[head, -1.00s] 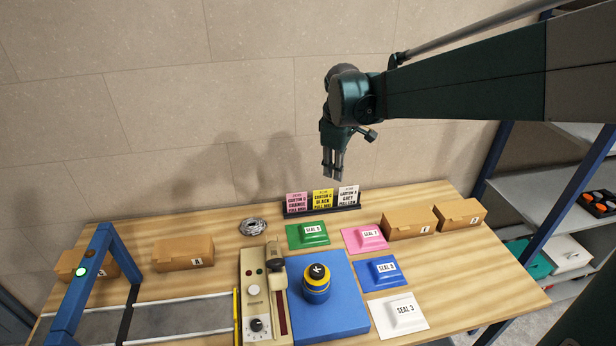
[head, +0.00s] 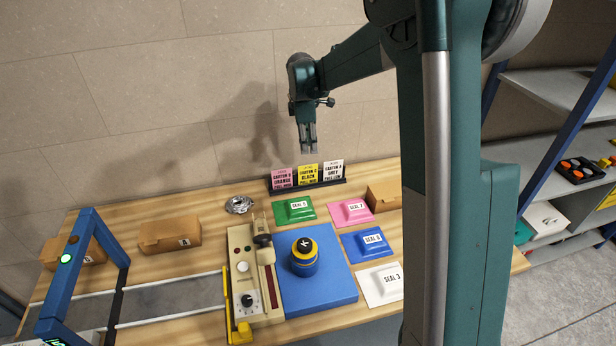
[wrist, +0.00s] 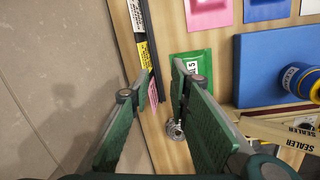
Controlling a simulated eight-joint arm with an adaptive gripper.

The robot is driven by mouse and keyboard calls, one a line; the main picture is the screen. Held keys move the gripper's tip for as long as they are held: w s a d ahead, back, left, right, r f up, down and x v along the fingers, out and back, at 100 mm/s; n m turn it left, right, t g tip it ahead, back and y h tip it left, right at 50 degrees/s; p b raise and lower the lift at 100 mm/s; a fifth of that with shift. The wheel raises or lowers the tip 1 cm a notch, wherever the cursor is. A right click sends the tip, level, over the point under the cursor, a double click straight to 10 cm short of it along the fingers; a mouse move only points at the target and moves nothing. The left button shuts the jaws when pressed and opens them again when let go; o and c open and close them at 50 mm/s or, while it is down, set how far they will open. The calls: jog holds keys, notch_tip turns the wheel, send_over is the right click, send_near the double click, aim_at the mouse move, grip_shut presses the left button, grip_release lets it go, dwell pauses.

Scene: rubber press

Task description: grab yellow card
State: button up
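The yellow card (head: 308,175) with black print stands in a black holder (head: 322,185) at the back of the table, between a pink card (head: 282,179) and a white card (head: 333,170). My gripper (head: 308,151) points down just above the yellow card in the head view, apart from it. In the wrist view, the two green fingers (wrist: 163,72) are apart with nothing gripped. The yellow card (wrist: 142,55) shows beside the left fingertip there, and part of the pink card shows between the fingers.
Green (head: 294,210), pink, blue and white seal pads lie in front of the holder. A blue plate (head: 335,288) bears a yellow-and-blue stamp (head: 303,257), beside a beige press (head: 246,275). The wall is close behind the cards. My arm hides the table's right part.

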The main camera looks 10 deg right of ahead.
aim_at(308, 167)
jog(key=w+f, duration=0.2)
jog(key=w+f+n, duration=0.1)
jog(key=f, duration=0.2)
jog(key=w+f+n+g, duration=0.1)
jog(key=w+f, duration=0.1)
jog(key=shift+w+d+f, duration=0.1)
jog(key=shift+w+f, duration=0.25)
jog(key=shift+d+f, duration=0.15)
jog(key=shift+f, duration=1.15)
jog(key=shift+f, duration=0.15)
jog(key=shift+d+f+p, duration=0.2)
jog(key=shift+f, duration=0.95)
jog(key=shift+d+f+p, duration=0.15)
jog(key=shift+f, duration=1.15)
jog(key=shift+f+b, duration=0.25)
jog(key=shift+b, duration=0.15)
